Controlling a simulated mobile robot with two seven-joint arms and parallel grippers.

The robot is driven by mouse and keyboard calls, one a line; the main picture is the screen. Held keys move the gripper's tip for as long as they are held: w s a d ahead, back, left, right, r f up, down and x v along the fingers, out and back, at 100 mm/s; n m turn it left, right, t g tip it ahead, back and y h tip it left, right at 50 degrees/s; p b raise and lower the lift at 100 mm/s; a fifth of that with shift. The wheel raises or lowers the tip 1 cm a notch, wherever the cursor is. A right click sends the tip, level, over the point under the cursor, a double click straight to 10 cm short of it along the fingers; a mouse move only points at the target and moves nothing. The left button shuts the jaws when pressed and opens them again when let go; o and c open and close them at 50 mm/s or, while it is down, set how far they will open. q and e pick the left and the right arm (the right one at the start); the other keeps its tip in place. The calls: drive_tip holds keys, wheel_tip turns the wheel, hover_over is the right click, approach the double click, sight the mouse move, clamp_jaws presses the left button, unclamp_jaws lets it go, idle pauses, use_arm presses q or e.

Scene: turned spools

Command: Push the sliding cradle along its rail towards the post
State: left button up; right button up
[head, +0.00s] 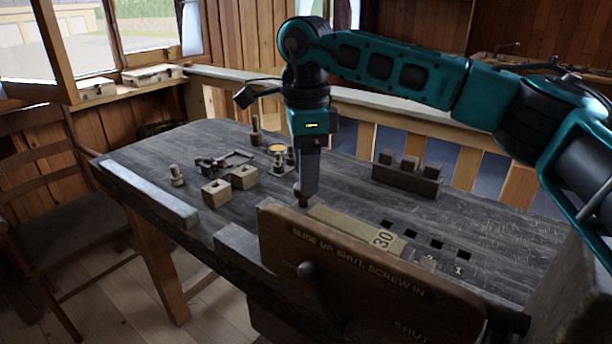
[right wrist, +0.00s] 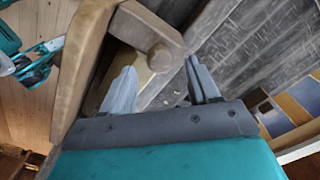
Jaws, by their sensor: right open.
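My right gripper (head: 306,198) points down at the table behind the upright wooden board. Its fingers stand apart in the right wrist view (right wrist: 162,86), with no object clearly held. A brown wooden piece with a blunt, faceted end (right wrist: 158,52) lies just beyond the fingertips, beside the board. I cannot tell whether it is the cradle or the post, or whether a finger touches it. A pale strip marked 30 (head: 350,228) runs behind the board, perhaps along the rail. The board hides much of this part. My left gripper is not seen.
The lettered board (head: 350,265) with a dark knob (head: 308,270) stands at the near edge. A block rack (head: 407,176) stands right of the gripper. Several square holes lie right of the strip.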

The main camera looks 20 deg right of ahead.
wheel_tip(320, 180, up, 11)
drive_tip(key=p, duration=0.1)
idle(0.4)
